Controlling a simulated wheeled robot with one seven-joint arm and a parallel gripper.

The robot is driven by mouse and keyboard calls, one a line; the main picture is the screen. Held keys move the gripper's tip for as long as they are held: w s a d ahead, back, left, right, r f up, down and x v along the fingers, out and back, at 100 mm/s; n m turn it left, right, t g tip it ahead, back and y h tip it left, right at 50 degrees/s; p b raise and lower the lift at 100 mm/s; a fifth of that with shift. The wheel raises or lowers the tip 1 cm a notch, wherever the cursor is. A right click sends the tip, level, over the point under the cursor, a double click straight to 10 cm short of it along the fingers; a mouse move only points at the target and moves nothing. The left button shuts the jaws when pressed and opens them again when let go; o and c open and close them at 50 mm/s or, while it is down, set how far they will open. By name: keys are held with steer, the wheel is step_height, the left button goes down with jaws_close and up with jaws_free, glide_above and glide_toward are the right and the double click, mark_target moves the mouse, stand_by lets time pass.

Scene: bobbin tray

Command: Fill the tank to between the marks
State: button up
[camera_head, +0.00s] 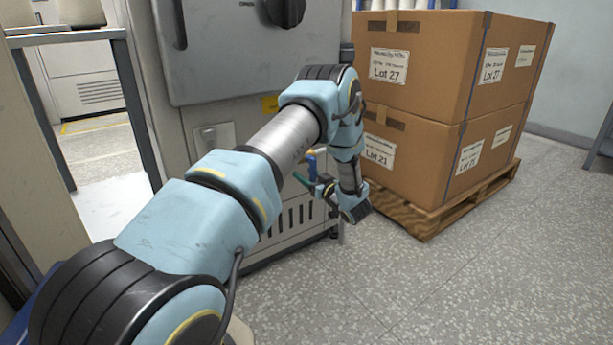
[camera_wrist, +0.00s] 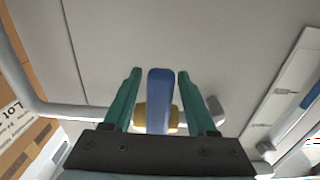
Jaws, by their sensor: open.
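In the wrist view my gripper (camera_wrist: 157,85) is open, with its two green fingers on either side of a blue lever (camera_wrist: 158,90). A narrow gap shows on each side of the lever. A brass-coloured valve body (camera_wrist: 141,117) is partly hidden around the lever. A white strip (camera_wrist: 283,88) with short marks, and a blue piece on it, shows at the right; I cannot read a level there. In the head view my gripper (camera_head: 317,182) is small and low beside the grey machine (camera_head: 284,219), near a blue part and a bit of yellow. My arm hides much of this.
Stacked cardboard boxes (camera_head: 443,70) on a wooden pallet (camera_head: 452,209) stand close to the right of my forearm. A grey pipe (camera_wrist: 75,110) runs left of the valve in the wrist view. The speckled floor (camera_head: 440,290) in front is clear.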

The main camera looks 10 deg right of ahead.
steer(key=shift+s+d, duration=0.1)
steer(key=p+v, duration=0.2)
steer(key=v, duration=0.8)
steer(key=shift+s+p, duration=0.25)
steer(key=shift+p, duration=0.15)
steer(key=shift+d, duration=0.15)
